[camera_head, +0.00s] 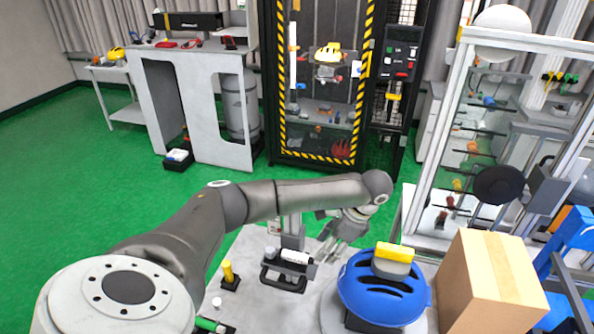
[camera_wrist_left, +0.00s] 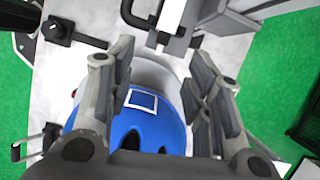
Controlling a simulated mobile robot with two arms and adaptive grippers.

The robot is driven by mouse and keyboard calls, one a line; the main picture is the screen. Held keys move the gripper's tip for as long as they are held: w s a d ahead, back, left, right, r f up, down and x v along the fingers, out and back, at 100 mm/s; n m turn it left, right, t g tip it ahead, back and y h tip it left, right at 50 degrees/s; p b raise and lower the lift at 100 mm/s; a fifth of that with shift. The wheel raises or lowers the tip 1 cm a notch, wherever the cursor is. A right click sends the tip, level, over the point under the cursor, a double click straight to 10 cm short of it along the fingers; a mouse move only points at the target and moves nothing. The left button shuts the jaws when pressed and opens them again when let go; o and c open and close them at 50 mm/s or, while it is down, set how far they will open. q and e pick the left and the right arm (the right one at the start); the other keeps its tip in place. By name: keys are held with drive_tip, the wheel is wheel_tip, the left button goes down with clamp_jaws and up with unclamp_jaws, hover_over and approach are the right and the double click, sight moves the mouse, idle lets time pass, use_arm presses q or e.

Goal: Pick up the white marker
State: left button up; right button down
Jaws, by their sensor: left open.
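The white marker (camera_head: 295,257) looks like a short white cylinder with dark print, lying across a dark stand on the table. A white cylinder that looks like it shows at the top of the left wrist view (camera_wrist_left: 171,15). My left gripper (camera_head: 331,250) is open and empty, just to the right of the marker and apart from it. In the left wrist view its fingers (camera_wrist_left: 155,70) are spread above the table and the blue helmet, with the white cylinder beyond the fingertips. My right gripper is not in view.
A blue helmet (camera_head: 372,297) stands close to my left gripper, with a yellow-topped grey block (camera_head: 393,262) on it. A cardboard box (camera_head: 488,285) stands at the right. A yellow piece (camera_head: 228,272) and a green-ended cylinder (camera_head: 208,324) are at the left of the table.

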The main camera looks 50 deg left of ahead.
sight(300, 258)
use_arm(q)
drive_tip(key=p+x, duration=0.3)
drive_tip(key=x, duration=0.2)
drive_tip(key=shift+a+f, duration=0.2)
drive_tip(key=shift+f, duration=0.15)
drive_tip(key=shift+w, duration=0.1)
drive_tip(key=shift+c, duration=0.8)
drive_tip(key=c, duration=0.8)
drive_tip(key=shift+c, duration=0.2)
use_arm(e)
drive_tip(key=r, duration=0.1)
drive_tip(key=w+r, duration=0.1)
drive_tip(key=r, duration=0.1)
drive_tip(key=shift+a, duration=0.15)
